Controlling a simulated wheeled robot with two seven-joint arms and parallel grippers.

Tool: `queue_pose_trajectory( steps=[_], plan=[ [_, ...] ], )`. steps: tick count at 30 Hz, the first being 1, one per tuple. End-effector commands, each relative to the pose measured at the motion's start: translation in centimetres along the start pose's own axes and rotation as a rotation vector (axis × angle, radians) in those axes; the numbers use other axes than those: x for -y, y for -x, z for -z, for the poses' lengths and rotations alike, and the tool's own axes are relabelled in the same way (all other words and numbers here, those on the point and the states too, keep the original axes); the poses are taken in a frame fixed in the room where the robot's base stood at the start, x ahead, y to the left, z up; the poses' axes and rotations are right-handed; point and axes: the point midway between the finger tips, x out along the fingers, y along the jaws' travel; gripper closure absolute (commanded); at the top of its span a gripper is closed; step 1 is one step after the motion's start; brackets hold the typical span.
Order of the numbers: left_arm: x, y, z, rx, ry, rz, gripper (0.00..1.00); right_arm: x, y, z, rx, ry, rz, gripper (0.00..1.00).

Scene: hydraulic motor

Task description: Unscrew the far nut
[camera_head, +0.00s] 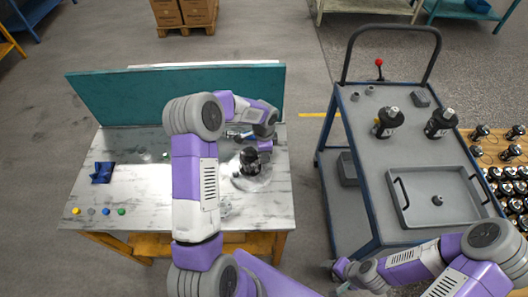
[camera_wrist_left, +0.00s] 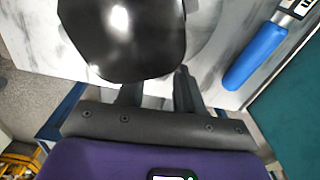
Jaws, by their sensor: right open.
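The dark hydraulic motor (camera_head: 250,157) stands on the right half of the marble-topped table. Its black body (camera_wrist_left: 120,40) fills the upper left of the left wrist view. My left gripper (camera_head: 264,146) is low beside the motor's right side. Its two dark fingers (camera_wrist_left: 157,88) are apart with a bright gap between them, and the left fingertip is hidden behind the black body. I cannot make out the far nut, nor whether the fingers touch it. My right gripper (camera_head: 333,277) is open and empty near the cart's front left corner, far from the motor.
A blue-handled tool (camera_wrist_left: 255,55) lies near the teal back panel (camera_head: 175,95). A blue object (camera_head: 102,172) and several coloured buttons are at the table's left. The cart (camera_head: 350,125) holds two dark motors and a grey tray (camera_head: 470,212) with a small part.

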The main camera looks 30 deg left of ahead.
Motion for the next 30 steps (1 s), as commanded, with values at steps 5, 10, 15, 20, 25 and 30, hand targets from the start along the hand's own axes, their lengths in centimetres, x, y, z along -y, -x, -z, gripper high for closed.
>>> queue_pose_trajectory(
  steps=[5, 10, 15, 20, 25, 30],
  plan=[
    [0.0, 0.0, 0.1, -0.001, 0.001, 0.0, 0.64, 0.0, 0.0, 0.0, 0.0, 0.0, 0.0, 0.45],
    [0.0, 0.0, 0.0, 0.0, 0.002, 0.0, 0.88, 0.0, 0.0, 0.0, 0.0, 0.0, 0.0, 0.45],
    [0.0, 0.0, 0.0, 0.0, 0.014, 0.0, 1.0, 0.0, -0.1, 0.0, 0.0, 0.0, 0.0, 0.45],
    [0.0, -0.1, 0.0, 0.001, 0.203, 0.003, 1.0, -0.4, -1.1, 0.1, 0.0, 0.0, 0.0, 0.45],
    [0.0, -0.1, 0.0, 0.002, 0.437, 0.001, 1.0, -0.7, -1.8, 0.1, 0.0, 0.0, 0.0, 0.45],
    [0.0, 0.1, -0.1, 0.001, 0.508, -0.001, 1.0, -0.7, -1.8, 0.1, 0.0, 0.0, 0.0, 0.45]
  ],
)
